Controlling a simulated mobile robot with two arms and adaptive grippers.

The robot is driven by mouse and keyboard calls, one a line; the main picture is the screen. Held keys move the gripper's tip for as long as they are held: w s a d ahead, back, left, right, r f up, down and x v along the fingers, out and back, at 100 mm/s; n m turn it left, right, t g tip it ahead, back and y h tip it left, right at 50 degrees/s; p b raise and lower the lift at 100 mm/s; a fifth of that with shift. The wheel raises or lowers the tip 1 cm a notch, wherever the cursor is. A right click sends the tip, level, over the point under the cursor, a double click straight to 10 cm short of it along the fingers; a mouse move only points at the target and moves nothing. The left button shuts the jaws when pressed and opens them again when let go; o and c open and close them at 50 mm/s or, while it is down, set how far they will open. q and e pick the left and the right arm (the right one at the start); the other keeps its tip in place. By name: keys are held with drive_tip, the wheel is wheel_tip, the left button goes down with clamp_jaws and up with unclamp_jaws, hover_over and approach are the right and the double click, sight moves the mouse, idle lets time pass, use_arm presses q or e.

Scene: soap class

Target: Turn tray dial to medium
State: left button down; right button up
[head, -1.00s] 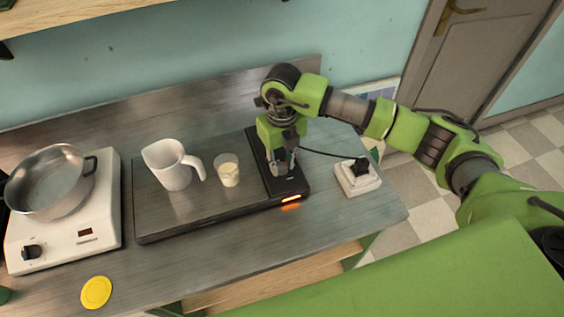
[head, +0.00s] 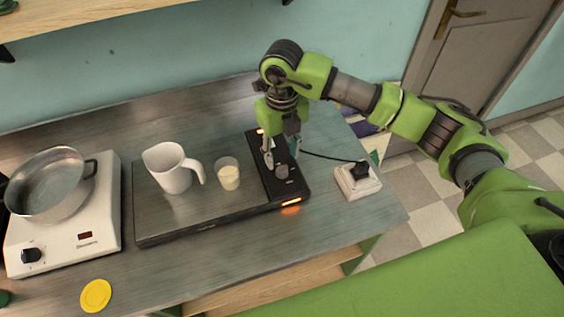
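The warming tray (head: 190,221) lies flat on the counter, with a black control strip at its right end and an orange light lit at the front corner. The tray dial (head: 282,171) is a small grey knob on that strip. My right gripper (head: 282,160) points down just above and behind the dial, its fingers apart with nothing held between them. I cannot make out which setting the dial points to. My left gripper is not in view.
A white jug (head: 171,168) and a small glass with pale contents (head: 228,174) stand on the tray. A hot plate (head: 75,235) with a metal pot (head: 50,184) is at left. A white socket (head: 357,182) with a black plug sits right; a yellow disc (head: 96,296) lies in front.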

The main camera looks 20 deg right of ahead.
sight(282, 168)
wheel_tip(282, 168, up, 7)
drive_tip(key=shift+f, duration=0.2)
drive_tip(key=shift+s+f, duration=0.1)
idle(0.5)
